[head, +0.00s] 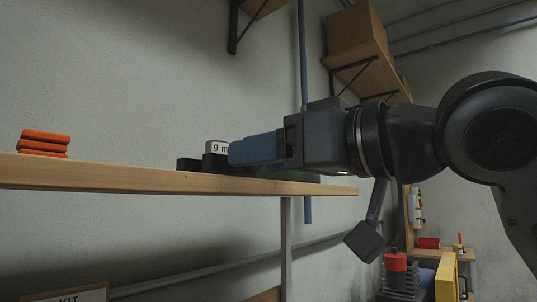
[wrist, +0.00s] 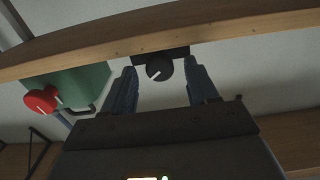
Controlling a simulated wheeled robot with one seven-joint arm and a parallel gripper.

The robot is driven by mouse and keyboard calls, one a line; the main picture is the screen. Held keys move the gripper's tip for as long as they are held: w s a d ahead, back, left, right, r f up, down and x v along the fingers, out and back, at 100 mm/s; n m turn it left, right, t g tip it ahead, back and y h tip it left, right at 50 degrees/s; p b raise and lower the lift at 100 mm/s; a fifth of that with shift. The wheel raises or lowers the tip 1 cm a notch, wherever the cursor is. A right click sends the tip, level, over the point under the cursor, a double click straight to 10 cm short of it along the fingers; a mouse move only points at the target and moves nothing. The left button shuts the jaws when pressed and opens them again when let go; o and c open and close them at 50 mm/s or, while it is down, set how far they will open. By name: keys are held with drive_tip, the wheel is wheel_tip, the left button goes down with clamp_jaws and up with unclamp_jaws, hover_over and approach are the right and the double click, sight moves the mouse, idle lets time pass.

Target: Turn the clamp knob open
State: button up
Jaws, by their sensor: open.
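A round black knob (wrist: 158,68) with a white pointer line shows in the wrist view, in front of a dark block by the wooden shelf edge. I take it for the clamp knob. My gripper (wrist: 161,76) is open, its two blue fingers apart on either side of the knob, with a visible gap on each side. How deep the knob sits between the fingers is unclear. In the head view my gripper (head: 232,153) points left, level along the shelf top, its tips by a dark block (head: 213,163).
A wooden shelf (head: 120,176) runs below my gripper. In the wrist view a green box (wrist: 80,88) with a red knob (wrist: 41,99) is left of my fingers.

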drive_tip(key=c, duration=1)
drive_tip(key=shift+a+n, duration=0.1)
drive_tip(key=shift+n, duration=1.5)
drive_tip(key=shift+c, duration=0.2)
drive_tip(key=o, duration=1)
drive_tip(key=shift+o, duration=0.2)
drive_tip(key=v, duration=0.7)
drive_tip(key=shift+s+d, duration=0.25)
drive_tip(key=shift+d, duration=0.1)
